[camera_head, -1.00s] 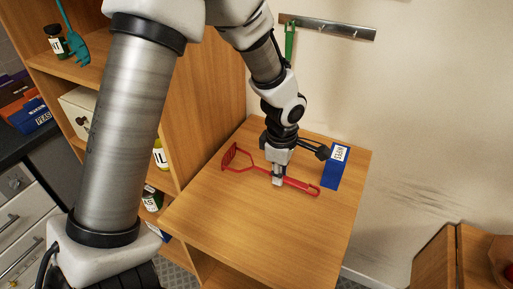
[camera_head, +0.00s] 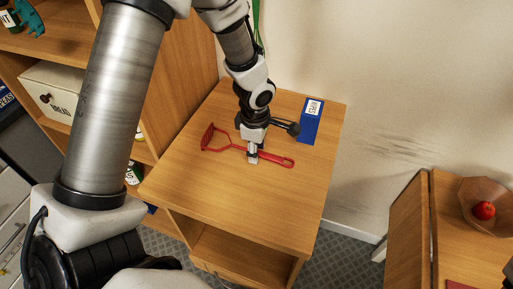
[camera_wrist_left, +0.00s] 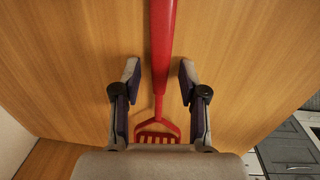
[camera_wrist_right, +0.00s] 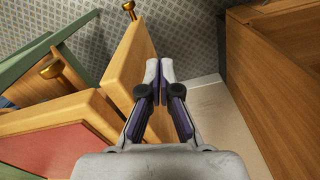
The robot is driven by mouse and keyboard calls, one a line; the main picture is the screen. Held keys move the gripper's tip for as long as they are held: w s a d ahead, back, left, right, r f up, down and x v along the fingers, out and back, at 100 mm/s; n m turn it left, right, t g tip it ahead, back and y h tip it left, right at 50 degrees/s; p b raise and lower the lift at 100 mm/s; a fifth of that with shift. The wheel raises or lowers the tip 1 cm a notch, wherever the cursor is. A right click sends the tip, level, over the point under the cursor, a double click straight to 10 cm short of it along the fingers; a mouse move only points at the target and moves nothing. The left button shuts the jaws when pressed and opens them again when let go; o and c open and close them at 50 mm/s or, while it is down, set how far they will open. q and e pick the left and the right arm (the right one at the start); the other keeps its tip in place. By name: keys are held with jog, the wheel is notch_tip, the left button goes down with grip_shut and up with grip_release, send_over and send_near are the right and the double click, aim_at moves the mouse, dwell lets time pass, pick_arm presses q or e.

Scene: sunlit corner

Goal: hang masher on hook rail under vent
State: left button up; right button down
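The red masher (camera_head: 273,157) lies flat on the wooden cabinet top (camera_head: 215,190), its slotted head at the left and its handle toward the right. My left gripper (camera_head: 253,159) is down at the handle. In the left wrist view, the open fingers of my left gripper (camera_wrist_left: 158,72) stand on either side of the masher's handle (camera_wrist_left: 162,45), with gaps on both sides. My right gripper (camera_wrist_right: 159,70) is shut and empty in the right wrist view. The hook rail and the vent are out of view; part of a green utensil (camera_head: 256,20) shows against the wall.
A blue box (camera_head: 310,122) stands at the back right of the cabinet top, close to my left gripper. Wooden shelves (camera_head: 75,40) rise at the left. At the right, a wooden bowl (camera_head: 488,205) with a red fruit sits on another cabinet. The front cabinet top is clear.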

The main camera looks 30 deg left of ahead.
pick_arm(q)
jog(key=shift+p, duration=0.4)
jog(key=r, duration=0.5)
jog(key=r+b, duration=0.1)
jog(key=r, duration=0.1)
jog(key=shift+s+d+r, duration=0.2)
jog(key=shift+s+r, duration=0.1)
jog(key=shift+r, duration=0.05)
